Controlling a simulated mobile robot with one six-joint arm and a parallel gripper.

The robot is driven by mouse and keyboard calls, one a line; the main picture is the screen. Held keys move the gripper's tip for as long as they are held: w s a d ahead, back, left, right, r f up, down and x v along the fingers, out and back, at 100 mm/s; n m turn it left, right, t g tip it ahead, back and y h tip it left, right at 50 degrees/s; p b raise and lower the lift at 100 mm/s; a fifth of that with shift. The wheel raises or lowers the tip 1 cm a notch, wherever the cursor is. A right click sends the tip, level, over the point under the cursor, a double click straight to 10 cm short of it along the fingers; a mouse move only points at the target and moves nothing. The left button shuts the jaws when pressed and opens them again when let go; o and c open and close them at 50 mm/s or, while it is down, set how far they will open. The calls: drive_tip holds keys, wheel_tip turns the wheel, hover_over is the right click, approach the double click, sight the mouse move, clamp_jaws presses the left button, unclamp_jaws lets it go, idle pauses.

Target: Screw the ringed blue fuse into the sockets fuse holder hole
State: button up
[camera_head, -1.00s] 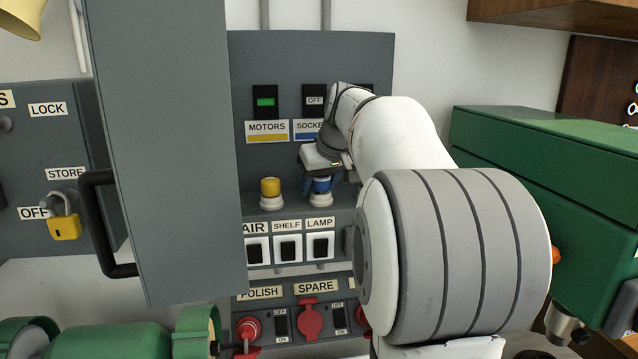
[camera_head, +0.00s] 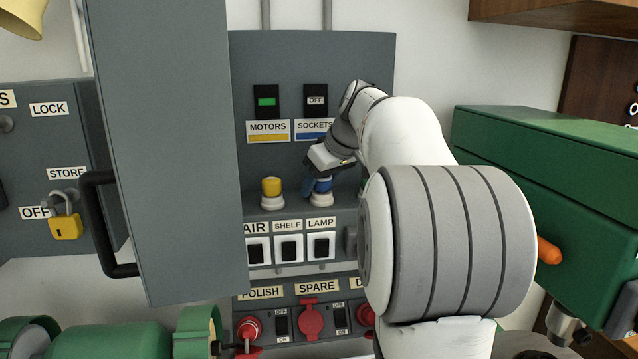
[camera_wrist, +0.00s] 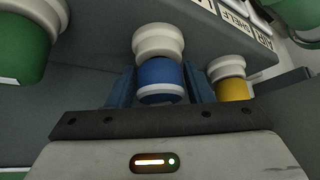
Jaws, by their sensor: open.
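The blue fuse (camera_head: 323,185) stands in the white fuse holder (camera_head: 321,200) under the SOCKETS label (camera_head: 314,136). In the wrist view the blue fuse (camera_wrist: 160,75) shows a pale ring near its end, and its other end meets the white holder (camera_wrist: 157,41). How deep it sits is hidden. My gripper (camera_wrist: 158,88) is open, with one blue finger on each side of the fuse and a gap visible on the sides. The display above SOCKETS (camera_head: 316,100) reads OFF.
A yellow fuse (camera_head: 271,187) stands in the holder to the left, under MOTORS, whose display is lit green. An open grey cabinet door (camera_head: 165,150) stands at the left. Switches sit below the holders. A green box (camera_head: 560,170) is at the right.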

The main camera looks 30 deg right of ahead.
drive_tip(key=c, duration=0.5)
drive_tip(key=shift+m+h, duration=0.5)
drive_tip(key=shift+m, duration=0.4)
drive_tip(key=shift+c, duration=0.2)
drive_tip(key=shift+d+f+m+h, duration=0.15)
drive_tip(key=shift+m+h, duration=0.25)
drive_tip(key=shift+m, duration=0.5)
drive_tip(key=shift+m+h, duration=0.5)
drive_tip(key=shift+m, duration=0.3)
